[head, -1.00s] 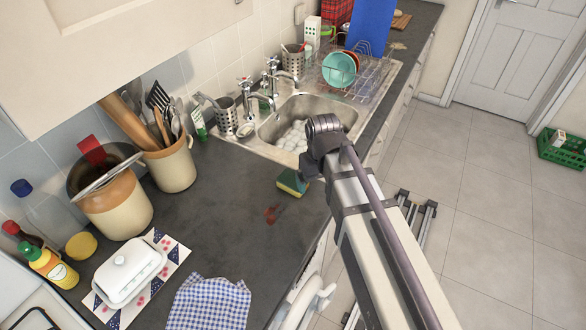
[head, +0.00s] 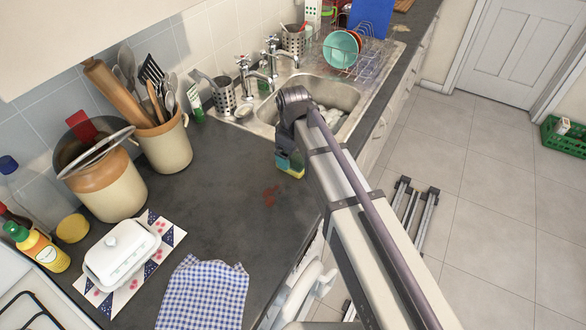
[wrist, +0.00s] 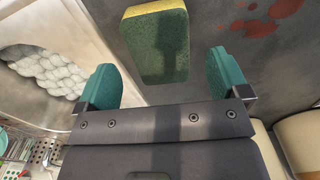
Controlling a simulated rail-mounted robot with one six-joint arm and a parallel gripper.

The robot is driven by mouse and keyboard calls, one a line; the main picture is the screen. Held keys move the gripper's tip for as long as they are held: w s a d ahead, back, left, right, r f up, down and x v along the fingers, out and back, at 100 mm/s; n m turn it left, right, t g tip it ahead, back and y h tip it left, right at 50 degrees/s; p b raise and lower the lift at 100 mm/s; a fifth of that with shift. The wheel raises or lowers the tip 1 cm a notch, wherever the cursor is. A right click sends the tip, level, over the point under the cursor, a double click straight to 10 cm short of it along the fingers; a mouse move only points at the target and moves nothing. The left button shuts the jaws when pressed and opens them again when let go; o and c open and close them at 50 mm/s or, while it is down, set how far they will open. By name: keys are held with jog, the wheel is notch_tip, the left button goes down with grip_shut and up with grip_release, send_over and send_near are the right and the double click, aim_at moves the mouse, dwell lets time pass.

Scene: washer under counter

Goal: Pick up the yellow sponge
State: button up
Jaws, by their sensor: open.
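The sponge (wrist: 155,45) lies on the dark counter beside the sink. In the wrist view its green scouring face shows, with yellow along its far edge; the gripper's shadow falls on it. In the head view the sponge (head: 297,173) is partly hidden behind my arm, with a yellow edge showing. My gripper (wrist: 164,72) is open, with one teal finger to each side of the sponge's near part in the wrist view. Nothing is held. I cannot tell how high the fingers are above the counter.
A metal sink (head: 335,92) with taps (head: 256,75) lies beyond the sponge. Red stains (head: 271,196) mark the counter. A utensil crock (head: 164,145), a butter dish (head: 122,250) and a checked cloth (head: 205,293) stand nearer. The counter's middle is clear.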

aim_at(293, 159)
notch_tip(293, 159, down, 4)
jog(key=shift+b, duration=1.2)
jog(key=shift+r, duration=0.25)
jog(key=c, duration=1)
jog(key=shift+p, duration=0.3)
notch_tip(293, 159, up, 10)
jog(key=p, duration=1)
jog(key=shift+r, duration=0.2)
jog(key=shift+f, duration=0.2)
